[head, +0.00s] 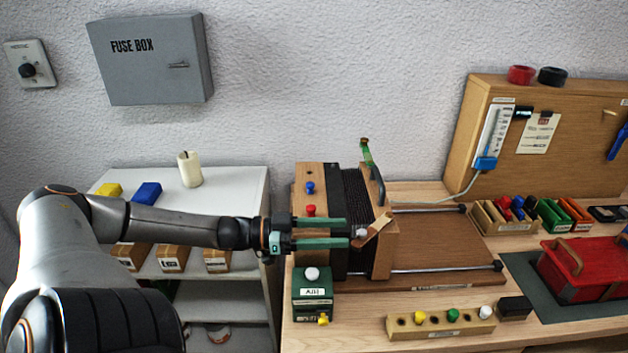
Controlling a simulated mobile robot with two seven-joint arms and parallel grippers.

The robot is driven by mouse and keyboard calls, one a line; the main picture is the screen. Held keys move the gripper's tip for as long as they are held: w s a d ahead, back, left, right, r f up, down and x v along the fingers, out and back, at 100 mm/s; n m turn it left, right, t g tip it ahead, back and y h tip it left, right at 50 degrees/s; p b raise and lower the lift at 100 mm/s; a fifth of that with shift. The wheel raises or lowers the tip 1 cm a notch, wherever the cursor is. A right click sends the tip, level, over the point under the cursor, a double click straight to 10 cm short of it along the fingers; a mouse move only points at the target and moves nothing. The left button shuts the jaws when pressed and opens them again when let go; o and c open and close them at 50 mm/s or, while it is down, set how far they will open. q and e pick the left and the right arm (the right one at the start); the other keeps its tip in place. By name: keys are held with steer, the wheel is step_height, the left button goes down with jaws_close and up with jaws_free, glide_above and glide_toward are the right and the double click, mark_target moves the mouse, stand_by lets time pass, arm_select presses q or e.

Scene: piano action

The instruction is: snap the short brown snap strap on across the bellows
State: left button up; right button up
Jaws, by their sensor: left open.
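The bellows (356,196) is black and pleated, between a left wooden end block (310,177) and a right wooden end block (382,262). A short brown strap (374,230) slants across the front of the right block, beside a pale round knob (361,234). Whether its ends are fastened is too small to tell. My left gripper (347,232) is open in front of the bellows, its green fingers pointing right toward the strap. The fingers appear apart from the strap and hide part of the bellows' lower front. My right gripper is not in view.
A green strap (367,154) stands up behind the bellows. Blue (310,187) and red (310,209) knobs top the left block. A dark green box (312,295) stands in front. Metal rods (440,268) run right over a brown board (440,241). A peg rack (438,325) lies at the front.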

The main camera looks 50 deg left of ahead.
arm_select(q)
steer(key=shift+v, duration=1.85)
steer(key=shift+c, duration=0.3)
